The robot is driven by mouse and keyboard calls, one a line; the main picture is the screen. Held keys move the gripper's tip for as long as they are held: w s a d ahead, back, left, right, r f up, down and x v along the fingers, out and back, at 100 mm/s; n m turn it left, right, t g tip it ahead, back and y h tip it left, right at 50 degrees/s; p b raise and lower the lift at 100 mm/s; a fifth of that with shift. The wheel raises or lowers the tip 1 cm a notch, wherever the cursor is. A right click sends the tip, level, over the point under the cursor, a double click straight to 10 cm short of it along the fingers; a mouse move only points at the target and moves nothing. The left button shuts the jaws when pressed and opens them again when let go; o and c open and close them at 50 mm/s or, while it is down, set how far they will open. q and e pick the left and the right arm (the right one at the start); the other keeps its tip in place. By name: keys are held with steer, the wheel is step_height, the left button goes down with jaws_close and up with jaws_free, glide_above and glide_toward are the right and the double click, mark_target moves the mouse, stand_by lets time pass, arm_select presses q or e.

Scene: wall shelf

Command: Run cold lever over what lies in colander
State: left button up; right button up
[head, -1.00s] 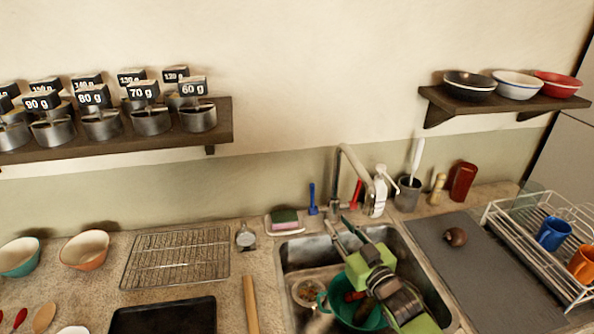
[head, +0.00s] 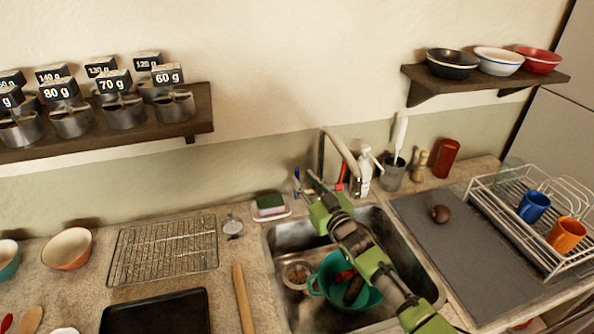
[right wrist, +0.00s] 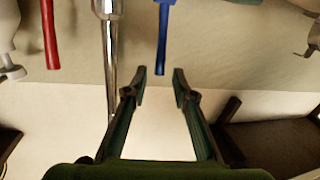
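The blue cold lever (head: 296,181) hangs at the wall left of the faucet (head: 345,152), and the red lever (head: 340,178) is on its right. The teal colander (head: 318,286) sits in the sink, with a red piece (head: 346,275) and a dark item in it; my right arm hides part of it. My right gripper (head: 313,181) is open just beside the blue lever. In the right wrist view the blue lever (right wrist: 163,40) points down toward the gap between the open fingertips (right wrist: 160,71), with nothing gripped. My left gripper is out of view.
The faucet pipe (right wrist: 110,60) and red lever (right wrist: 50,36) stand close to the gripper. A soap bottle (head: 364,172) and a grey cup (head: 393,176) are to the right. A sponge dish (head: 270,214) is to the left. Shelves hang above both sides.

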mark_target(298, 173)
steer(key=shift+x, duration=2.55)
steer(key=shift+c, duration=0.3)
jaws_close()
